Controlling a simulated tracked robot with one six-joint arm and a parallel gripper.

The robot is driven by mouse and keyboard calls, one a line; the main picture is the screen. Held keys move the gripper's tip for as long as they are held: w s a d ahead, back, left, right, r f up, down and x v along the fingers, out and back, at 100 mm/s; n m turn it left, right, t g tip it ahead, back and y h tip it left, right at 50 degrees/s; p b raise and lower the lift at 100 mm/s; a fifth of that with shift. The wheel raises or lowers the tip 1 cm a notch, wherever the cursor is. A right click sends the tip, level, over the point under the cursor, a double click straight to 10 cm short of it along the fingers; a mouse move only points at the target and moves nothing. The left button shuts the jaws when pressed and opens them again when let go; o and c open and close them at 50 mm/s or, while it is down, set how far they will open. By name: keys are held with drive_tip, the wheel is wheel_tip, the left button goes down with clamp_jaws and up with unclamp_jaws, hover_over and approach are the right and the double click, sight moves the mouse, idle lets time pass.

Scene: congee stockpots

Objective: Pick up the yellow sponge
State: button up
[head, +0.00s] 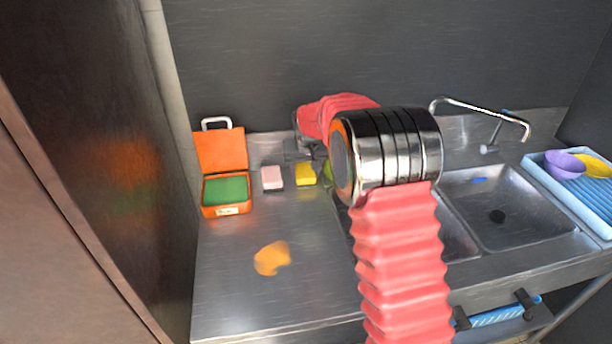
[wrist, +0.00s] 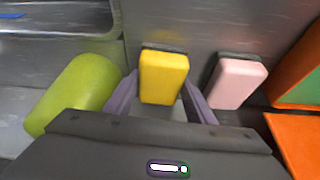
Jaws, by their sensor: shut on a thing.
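The yellow sponge (head: 305,174) is a small upright block with a dark back, on the steel counter left of the sink. My gripper (head: 316,157) reaches down to it from behind my arm; its jaws are partly hidden in the head view. In the wrist view the yellow sponge (wrist: 163,76) sits between the two purple-grey fingers of my gripper (wrist: 161,92), which is shut on it. I cannot tell whether the sponge is off the counter.
A pink sponge (wrist: 237,80) stands close on one side, a green cylinder (wrist: 72,92) on the other. An open orange case (head: 221,152) with a green inside stands left. An orange cloth-like piece (head: 271,258) lies in front. The sink (head: 497,207) is right.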

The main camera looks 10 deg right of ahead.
sight(305, 170)
drive_tip(key=c, duration=0.3)
wheel_tip(305, 170, up, 10)
drive_tip(key=shift+r, duration=0.1)
idle(0.6)
idle(0.3)
